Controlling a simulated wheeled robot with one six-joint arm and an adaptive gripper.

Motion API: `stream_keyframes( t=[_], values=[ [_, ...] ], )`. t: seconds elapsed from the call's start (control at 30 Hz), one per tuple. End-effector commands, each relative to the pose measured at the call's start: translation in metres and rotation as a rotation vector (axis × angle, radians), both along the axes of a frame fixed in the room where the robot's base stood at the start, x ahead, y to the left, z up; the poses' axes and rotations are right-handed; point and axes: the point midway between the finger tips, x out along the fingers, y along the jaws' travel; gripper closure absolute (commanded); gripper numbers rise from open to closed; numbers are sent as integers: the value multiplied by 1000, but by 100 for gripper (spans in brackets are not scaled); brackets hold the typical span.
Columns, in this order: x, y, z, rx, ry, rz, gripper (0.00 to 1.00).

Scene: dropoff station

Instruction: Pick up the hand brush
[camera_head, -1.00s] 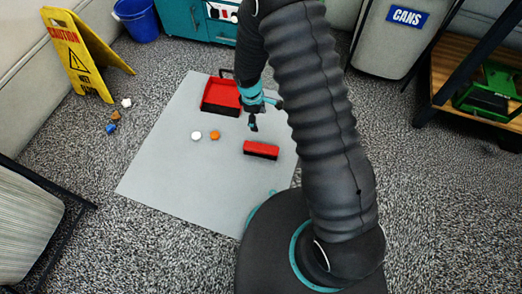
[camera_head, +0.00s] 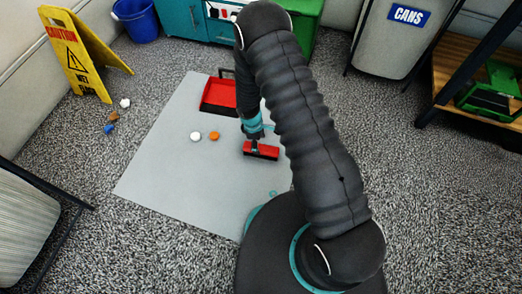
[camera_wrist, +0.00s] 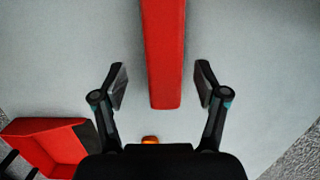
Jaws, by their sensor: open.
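The hand brush (camera_head: 263,152) is a red block with a dark underside, lying on the grey mat (camera_head: 165,180). In the wrist view its red back (camera_wrist: 164,50) runs from the top edge down between my fingers, with its near end in view and its far end cut off. My gripper (camera_head: 254,146) is right over the brush. In the wrist view my gripper (camera_wrist: 160,85) is open, with one finger on each side of the brush and a gap on both sides. I cannot tell how far the fingertips are above the mat.
A red dustpan (camera_head: 217,95) lies at the back of the mat. A white piece (camera_head: 195,136) and an orange piece (camera_head: 214,136) lie left of the brush. Several small pieces (camera_head: 112,117) lie on the carpet near the yellow caution sign (camera_head: 72,58).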

Motion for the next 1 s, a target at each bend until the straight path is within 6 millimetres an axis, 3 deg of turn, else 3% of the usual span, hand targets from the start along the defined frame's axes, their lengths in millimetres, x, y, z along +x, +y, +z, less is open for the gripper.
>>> stream_keyframes(
  t=[0.33,0.67,0.77,0.93,1.0],
  values=[
    [-8,-9,-43,-1,1,1,27],
    [-8,-10,-49,0,0,0,27],
    [-8,-10,-49,0,0,0,47],
    [-8,-10,-49,0,0,0,90],
    [-8,-10,-49,0,0,0,96]
  ],
)
